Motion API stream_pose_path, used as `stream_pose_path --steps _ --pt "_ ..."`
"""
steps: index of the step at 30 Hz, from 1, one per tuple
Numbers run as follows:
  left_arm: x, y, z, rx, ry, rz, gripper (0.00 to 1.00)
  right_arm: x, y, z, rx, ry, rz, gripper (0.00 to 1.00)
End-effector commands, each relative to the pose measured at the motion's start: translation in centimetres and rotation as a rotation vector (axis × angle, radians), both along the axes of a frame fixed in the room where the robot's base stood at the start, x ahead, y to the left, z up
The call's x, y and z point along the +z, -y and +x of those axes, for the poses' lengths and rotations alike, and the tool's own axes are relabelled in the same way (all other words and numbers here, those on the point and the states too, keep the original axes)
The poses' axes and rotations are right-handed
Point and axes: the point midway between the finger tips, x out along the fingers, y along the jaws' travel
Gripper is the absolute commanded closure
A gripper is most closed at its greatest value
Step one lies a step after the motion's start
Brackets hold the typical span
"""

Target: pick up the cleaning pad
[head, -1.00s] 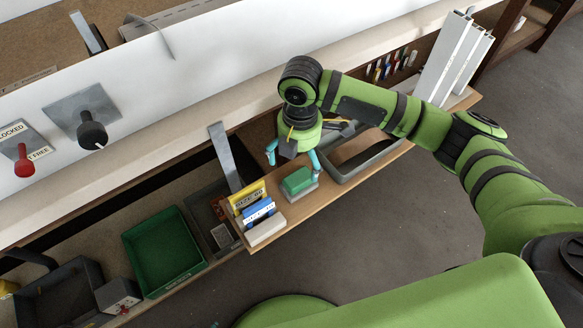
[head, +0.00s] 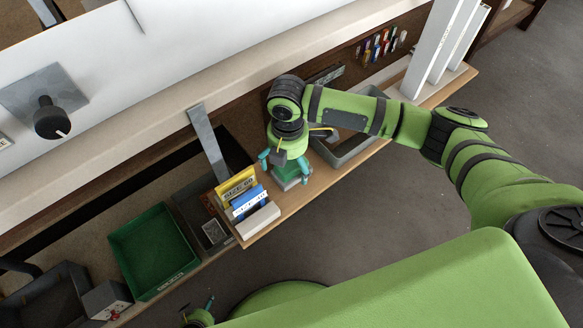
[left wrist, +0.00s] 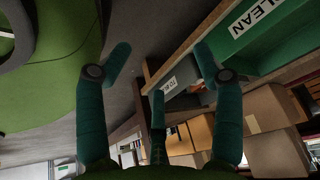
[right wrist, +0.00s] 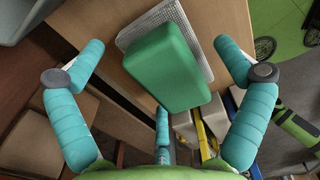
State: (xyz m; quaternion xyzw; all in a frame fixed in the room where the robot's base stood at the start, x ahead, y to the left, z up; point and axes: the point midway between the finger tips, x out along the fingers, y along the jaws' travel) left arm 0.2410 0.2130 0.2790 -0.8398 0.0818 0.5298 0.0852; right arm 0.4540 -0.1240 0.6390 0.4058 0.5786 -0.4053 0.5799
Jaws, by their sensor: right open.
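The cleaning pad, a green block (right wrist: 165,68) on a pale mesh base (right wrist: 150,17), lies on the wooden shelf. In the head view the pad (head: 289,181) is partly covered by my right gripper (head: 284,165). In the right wrist view my right gripper (right wrist: 160,48) is open, with one finger on each side of the pad and a visible gap to it. My left gripper (left wrist: 162,52) is open and empty, away from the pad, low near the bins. Only a small part of it shows at the bottom of the head view.
A yellow box (head: 237,187), a blue box (head: 247,204) and a white block (head: 258,222) stand close left of the pad. A grey tray (head: 352,155) lies to the right. A green bin (head: 152,250) and dark bins are further left.

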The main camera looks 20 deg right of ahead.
Motion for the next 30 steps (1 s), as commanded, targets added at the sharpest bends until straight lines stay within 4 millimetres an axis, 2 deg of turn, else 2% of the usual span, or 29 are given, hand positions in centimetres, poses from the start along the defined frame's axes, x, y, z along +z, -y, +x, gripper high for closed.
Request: stream_pose_path --steps 3,4,7,8,13,22,26,30 --pt "0.1 0.0 0.3 0.000 0.008 -0.001 0.37 0.0 0.0 0.0 0.000 0.000 0.000 0.00" --pt "0.2 0.0 0.6 0.000 0.013 -0.001 0.37 0.0 0.0 0.0 0.000 0.000 0.000 0.04" --pt "0.5 0.1 1.5 0.000 0.029 -0.003 0.37 0.0 0.0 0.0 0.000 0.000 0.000 0.44" --pt "0.6 0.1 1.7 0.000 0.034 -0.003 0.37 0.0 0.0 0.0 0.000 0.000 0.000 0.51" --pt "0.8 0.1 2.6 0.002 0.047 -0.004 0.37 0.0 0.0 0.0 0.000 -0.001 0.000 0.52" --pt "0.7 -0.1 1.9 0.004 0.031 -0.001 0.37 0.6 0.0 0.0 0.000 -0.001 0.000 0.52" --pt "0.6 -0.2 1.1 0.004 0.013 0.002 0.37 2.1 0.0 0.0 0.000 0.001 0.001 0.52" --pt "0.6 -0.4 -0.3 0.006 -0.019 0.007 0.37 4.6 0.0 0.1 -0.001 0.002 0.003 0.52"
